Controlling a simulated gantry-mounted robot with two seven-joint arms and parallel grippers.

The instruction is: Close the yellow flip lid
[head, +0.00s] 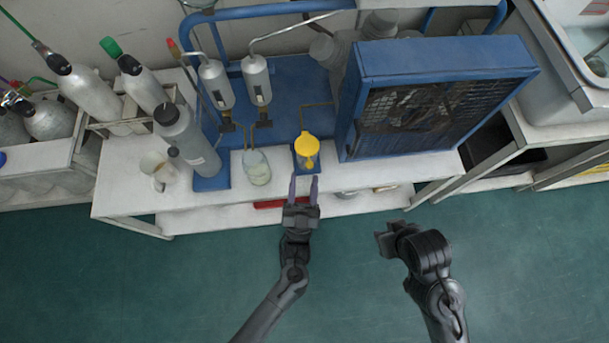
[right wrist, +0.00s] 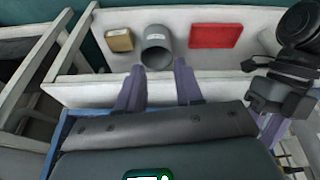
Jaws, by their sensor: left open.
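The yellow flip lid (head: 307,145) is near the front edge of the white bench, in front of the blue panel. Another yellow part shows just below it, and I cannot tell how far the lid is tilted. My left gripper (head: 303,181) is open and empty, its two purple fingers pointing at the lid from the front, a little short of it. My right gripper hangs to the right, in front of the bench, its fingers hidden in the head view. In the right wrist view the right gripper (right wrist: 158,75) is open with nothing between its fingers.
A glass beaker (head: 257,167) stands left of the lid. A blue fan-like box (head: 437,95) stands to its right. Gas cylinders and a mug (head: 158,170) are at left. A lower shelf holds a red box (right wrist: 215,36) and a grey cylinder (right wrist: 157,47). Floor in front is clear.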

